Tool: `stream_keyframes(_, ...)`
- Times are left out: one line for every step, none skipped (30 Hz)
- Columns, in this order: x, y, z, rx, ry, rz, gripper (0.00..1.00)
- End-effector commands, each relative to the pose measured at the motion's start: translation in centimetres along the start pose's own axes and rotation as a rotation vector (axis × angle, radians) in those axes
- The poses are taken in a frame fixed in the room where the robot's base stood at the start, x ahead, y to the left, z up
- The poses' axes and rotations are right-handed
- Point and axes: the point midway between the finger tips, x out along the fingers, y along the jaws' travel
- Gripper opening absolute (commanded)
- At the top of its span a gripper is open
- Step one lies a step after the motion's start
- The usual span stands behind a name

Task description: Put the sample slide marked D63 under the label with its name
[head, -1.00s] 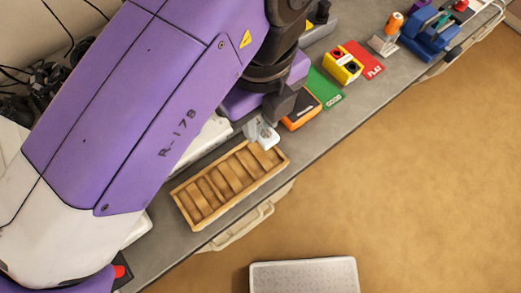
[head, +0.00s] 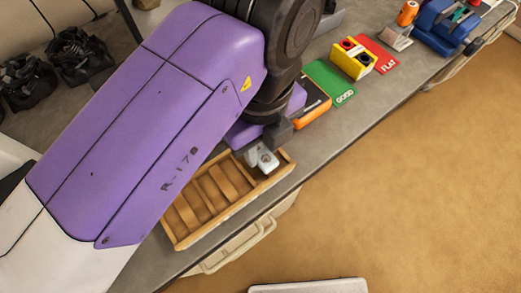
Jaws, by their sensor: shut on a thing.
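My gripper (head: 262,159) is at the right end of a wooden tray (head: 217,226) with several crosswise slots, over or just inside that end. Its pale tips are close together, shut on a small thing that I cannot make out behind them. No mark D63 can be read on it. Whether the held thing touches the tray is unclear. My arm covers the tray's left and back parts. No label reading D63 shows in this view.
A blue vise (head: 447,27) stands farther right. The bench's front strip is clear.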

Motion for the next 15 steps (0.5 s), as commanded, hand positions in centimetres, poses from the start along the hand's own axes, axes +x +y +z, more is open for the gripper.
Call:
stream_keyframes(0.70, 0.02, 0.03, 0.000, -0.001, 0.000, 0.00)
stream_keyframes(0.73, 0.02, 0.03, 0.000, -0.001, 0.000, 0.00)
stream_keyframes(0.68, 0.02, 0.03, 0.000, -0.001, 0.000, 0.00)
stream_keyframes(0.62, 0.02, 0.03, 0.000, -0.001, 0.000, 0.00)
stream_keyframes(0.55, 0.02, 0.02, 0.000, -0.001, 0.000, 0.00)
stream_keyframes(0.52, 0.01, 0.02, 0.000, -0.001, 0.000, 0.00)
stream_keyframes(0.52, 0.01, 0.02, 0.000, -0.001, 0.000, 0.00)
stream_keyframes(0.52, 0.01, 0.02, 0.000, -0.001, 0.000, 0.00)
stream_keyframes(0.53, 0.01, 0.02, 0.000, -0.001, 0.000, 0.00)
stream_keyframes(0.59, 0.01, 0.01, 0.000, 0.000, 0.000, 0.00)
stream_keyframes(0.67, 0.01, 0.01, 0.000, 0.000, 0.000, 0.00)
stream_keyframes(0.82, 0.01, 0.01, 0.000, 0.000, 0.000, 0.00)
stream_keyframes(0.91, 0.01, 0.01, 0.000, 0.000, 0.000, 0.00)
stream_keyframes(0.99, 0.01, 0.01, 0.000, 0.000, 0.000, 0.00)
stream_keyframes(0.87, 0.02, 0.02, 0.000, -0.001, 0.000, 0.34)
